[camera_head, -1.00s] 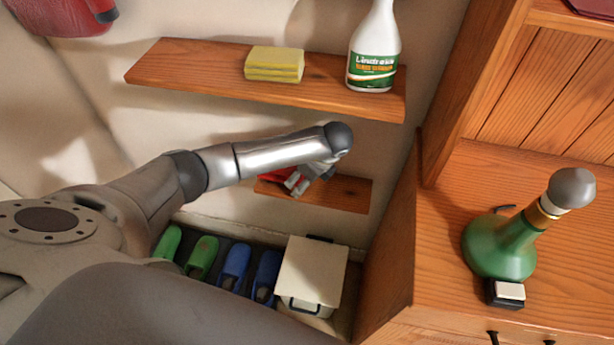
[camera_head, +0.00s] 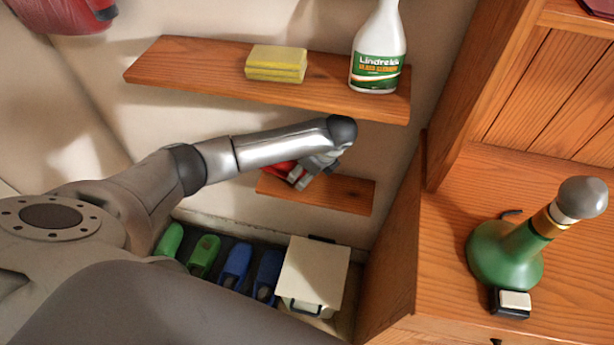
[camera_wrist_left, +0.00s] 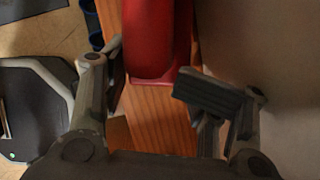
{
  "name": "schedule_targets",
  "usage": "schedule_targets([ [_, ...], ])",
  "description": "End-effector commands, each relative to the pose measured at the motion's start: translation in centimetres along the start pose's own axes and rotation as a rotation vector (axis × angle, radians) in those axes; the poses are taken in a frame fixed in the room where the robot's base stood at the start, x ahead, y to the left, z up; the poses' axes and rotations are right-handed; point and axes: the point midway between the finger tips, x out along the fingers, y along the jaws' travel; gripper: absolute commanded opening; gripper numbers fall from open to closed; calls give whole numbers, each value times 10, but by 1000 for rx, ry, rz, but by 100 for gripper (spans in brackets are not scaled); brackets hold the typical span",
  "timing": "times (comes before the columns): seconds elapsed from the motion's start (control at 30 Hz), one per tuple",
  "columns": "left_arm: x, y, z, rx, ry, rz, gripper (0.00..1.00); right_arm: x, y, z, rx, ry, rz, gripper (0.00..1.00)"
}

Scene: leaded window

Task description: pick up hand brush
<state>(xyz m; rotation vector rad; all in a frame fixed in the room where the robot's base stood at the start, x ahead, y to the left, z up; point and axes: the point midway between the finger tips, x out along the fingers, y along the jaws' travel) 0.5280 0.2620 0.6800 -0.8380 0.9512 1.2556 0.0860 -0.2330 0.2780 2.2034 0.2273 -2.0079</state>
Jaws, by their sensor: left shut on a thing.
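The hand brush appears as a red body (camera_head: 281,168) at the small lower shelf (camera_head: 345,194), largely covered by my left gripper. In the left wrist view, the smooth red body (camera_wrist_left: 152,42) lies between the two fingers, over the wooden shelf. My left gripper (camera_head: 303,177) is shut on this red thing; its fingers also show in the left wrist view (camera_wrist_left: 160,80). The bristles are not visible, and I cannot tell whether the brush still touches the shelf. My right gripper is not in view.
The upper shelf (camera_head: 200,72) holds a yellow sponge (camera_head: 276,64) and a white spray bottle (camera_head: 378,50). Below are green and blue shoes (camera_head: 236,266) and a pale bin (camera_head: 312,272). A wooden cabinet (camera_head: 440,260) with a green flask (camera_head: 503,254) stands at the right.

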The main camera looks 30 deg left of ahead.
Motion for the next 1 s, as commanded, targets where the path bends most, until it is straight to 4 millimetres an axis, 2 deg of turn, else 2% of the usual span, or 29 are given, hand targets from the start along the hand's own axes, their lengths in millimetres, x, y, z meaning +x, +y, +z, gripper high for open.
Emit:
schedule_targets([
  [0.03, -10, -2, 7, -5, -3, -6, 8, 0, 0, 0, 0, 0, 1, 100],
  [0.23, -49, -2, 20, 0, -1, -9, 7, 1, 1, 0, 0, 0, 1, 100],
  [0.57, -54, 56, -4, 8, 3, -1, 7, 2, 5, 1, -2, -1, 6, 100],
  [0.77, -62, 102, -22, 12, 3, 0, 7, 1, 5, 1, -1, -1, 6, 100],
  [1.0, -73, 155, -40, 10, 3, 1, 7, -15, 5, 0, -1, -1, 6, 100],
])
